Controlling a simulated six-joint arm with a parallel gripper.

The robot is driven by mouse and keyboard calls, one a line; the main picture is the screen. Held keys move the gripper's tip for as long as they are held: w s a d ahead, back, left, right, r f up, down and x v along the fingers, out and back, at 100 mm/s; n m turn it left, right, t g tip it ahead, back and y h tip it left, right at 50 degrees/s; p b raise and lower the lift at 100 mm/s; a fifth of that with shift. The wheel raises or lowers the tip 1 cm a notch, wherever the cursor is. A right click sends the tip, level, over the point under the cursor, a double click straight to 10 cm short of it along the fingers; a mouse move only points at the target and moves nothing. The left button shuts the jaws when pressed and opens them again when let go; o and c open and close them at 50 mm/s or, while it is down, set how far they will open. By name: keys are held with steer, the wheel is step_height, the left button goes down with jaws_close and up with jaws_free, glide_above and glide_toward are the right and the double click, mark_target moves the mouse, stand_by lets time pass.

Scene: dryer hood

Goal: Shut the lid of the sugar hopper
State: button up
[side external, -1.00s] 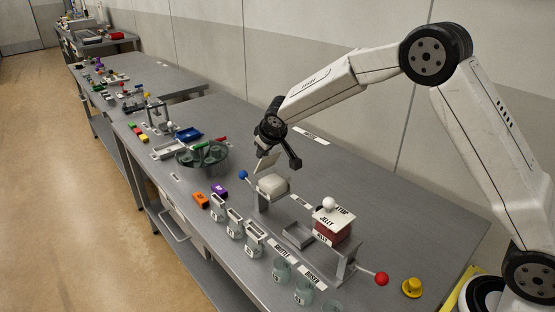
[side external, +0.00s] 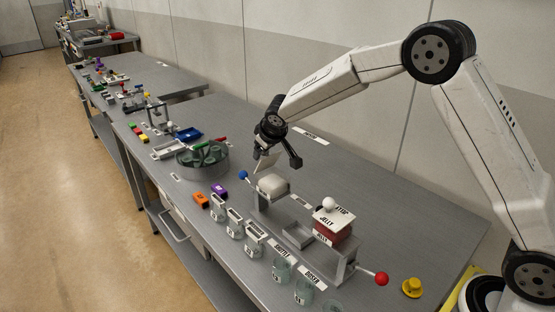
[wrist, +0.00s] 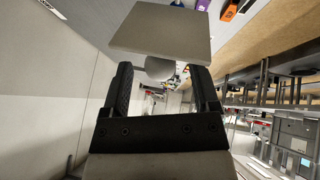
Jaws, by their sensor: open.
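The sugar hopper (side external: 273,185) appears to be the bin heaped with white contents on the grey stand. Its pale lid (side external: 262,166) stands raised and steeply tilted at the bin's far side. My gripper (side external: 282,157) is open just above and behind the lid. In the wrist view, the lid (wrist: 160,28) is a flat square plate ahead of my gripper (wrist: 165,72). The lid's round knob (wrist: 160,69) lies between the fingertips, with gaps showing on both sides. The hinge is hidden.
A red jelly hopper (side external: 332,233) with a closed white-knobbed lid stands on the same stand, to the right. Blue (side external: 243,175) and red (side external: 381,279) ball handles stick out from the stand. Several glass jars line the front. A round green-grey carousel (side external: 202,159) stands at left.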

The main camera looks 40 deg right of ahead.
steer(key=v, duration=0.7)
steer(key=shift+r, duration=0.2)
steer(key=shift+s, duration=0.1)
jaws_close()
steer(key=n, duration=0.1)
steer(key=w+n+g+y, duration=0.1)
steer(key=w+r+n, duration=0.1)
steer(key=n, duration=0.1)
steer(key=shift+d+g+y, duration=0.3)
steer(key=shift+d+y, duration=0.05)
steer(key=shift+y, duration=0.05)
steer(key=shift+w+a+r+n+y, duration=0.3)
steer(key=shift+w+r+n+y, duration=0.25)
steer(key=shift+n, duration=0.4)
steer(key=shift+w+a+r+n+y, duration=0.2)
steer(key=shift+a+r+n+y, duration=0.15)
steer(key=shift+n+y, duration=0.45)
steer(key=shift+w+a+r+n+y, duration=0.2)
steer(key=shift+w+r+n+y, duration=0.25)
steer(key=shift+n, duration=0.6)
